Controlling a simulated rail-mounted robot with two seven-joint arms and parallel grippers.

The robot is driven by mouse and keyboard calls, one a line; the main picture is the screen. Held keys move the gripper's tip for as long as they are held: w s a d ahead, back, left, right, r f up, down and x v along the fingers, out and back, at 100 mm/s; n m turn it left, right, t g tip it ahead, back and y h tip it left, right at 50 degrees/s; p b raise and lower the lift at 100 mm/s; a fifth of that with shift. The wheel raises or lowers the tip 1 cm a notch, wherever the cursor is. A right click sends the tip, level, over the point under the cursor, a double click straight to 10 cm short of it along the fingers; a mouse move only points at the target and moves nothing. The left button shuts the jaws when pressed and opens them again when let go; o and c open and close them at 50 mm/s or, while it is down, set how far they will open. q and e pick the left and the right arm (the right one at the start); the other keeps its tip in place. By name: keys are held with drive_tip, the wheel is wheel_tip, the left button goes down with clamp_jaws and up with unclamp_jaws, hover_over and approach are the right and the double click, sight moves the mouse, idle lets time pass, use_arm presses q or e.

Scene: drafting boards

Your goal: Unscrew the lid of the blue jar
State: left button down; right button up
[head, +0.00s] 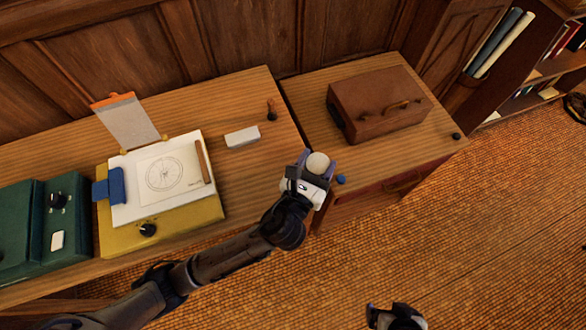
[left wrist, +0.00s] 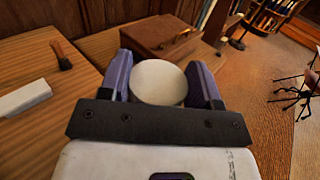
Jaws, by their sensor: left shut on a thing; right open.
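My left gripper (head: 318,168) is shut on a pale round thing (head: 318,162) that looks like a lid. In the left wrist view this pale round top (left wrist: 159,82) sits between the two purple fingers. My gripper hides what is under it, so I cannot tell whether a jar body is below. A small blue thing (head: 341,180) shows just right of the gripper, near the cabinet's front edge; it is too small to tell if it is the jar. My right gripper (head: 390,312) is at the bottom edge, open and away from the furniture.
A brown case (head: 375,98) lies on the right cabinet, beyond the left gripper. A white block (head: 242,138) and a small dark-based brown item (head: 271,110) stand on the left desk. A yellow board with a drawing (head: 210,208) and a green box (head: 70,235) are further left.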

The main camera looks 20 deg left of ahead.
use_arm(q)
drive_tip(key=w+a+f+b, duration=0.2)
drive_tip(key=a+f, duration=0.4)
drive_tip(key=w+a+f+y+b, duration=0.1)
drive_tip(key=a+f+b, duration=0.2)
drive_tip(key=a+f, duration=0.2)
drive_tip(key=shift+w+a+f+b, duration=0.3)
drive_tip(key=shift+w+a+f, duration=0.1)
drive_tip(key=shift+a, duration=0.55)
use_arm(e)
wheel_tip(320, 180, down, 6)
drive_tip(key=s+a, duration=0.1)
drive_tip(key=a, duration=0.1)
drive_tip(key=shift+s, duration=0.2)
use_arm(q)
drive_tip(key=shift+f, duration=0.15)
use_arm(e)
drive_tip(key=shift+f, duration=0.1)
use_arm(q)
drive_tip(key=shift+c, duration=1.6)
unclamp_jaws()
use_arm(e)
drive_tip(key=shift+d, duration=0.1)
